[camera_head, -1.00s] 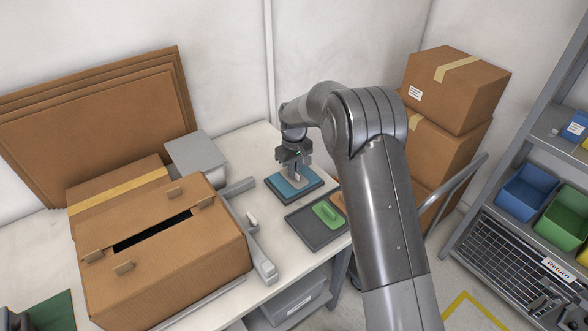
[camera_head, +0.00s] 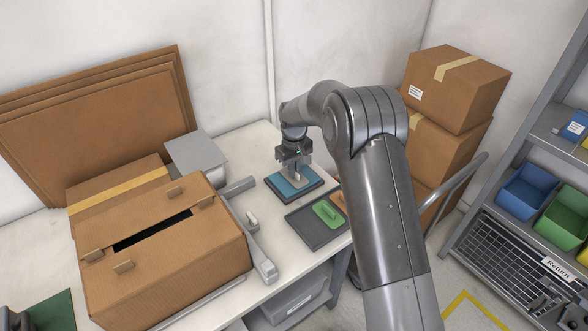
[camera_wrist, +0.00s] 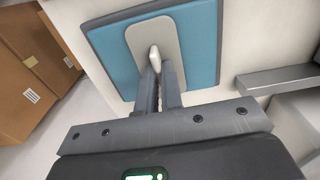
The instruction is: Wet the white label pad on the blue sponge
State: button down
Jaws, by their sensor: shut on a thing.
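The blue sponge (camera_head: 283,187) lies in a shallow dark tray at the back right of the white bench. The label pad (camera_head: 303,186), a pale rounded plate with an upright handle, is over the sponge. In the wrist view the pad (camera_wrist: 140,45) lies flat against the blue face (camera_wrist: 203,50), within its edges. It looks in contact, but I cannot tell how hard it presses. My gripper (camera_head: 295,163) is above it, with its fingers (camera_wrist: 160,80) shut on the pad's handle (camera_wrist: 155,57). The gripper hides part of the pad.
A green pad (camera_head: 327,213) rests on a dark tray (camera_head: 308,232) in front of the sponge. An orange piece (camera_head: 341,201) is partly hidden behind my arm. A large slotted carton (camera_head: 165,262) and grey rails (camera_head: 262,258) stand to the left. Stacked boxes (camera_head: 455,90) stand at right.

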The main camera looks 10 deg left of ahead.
jog(key=shift+r, duration=3.45)
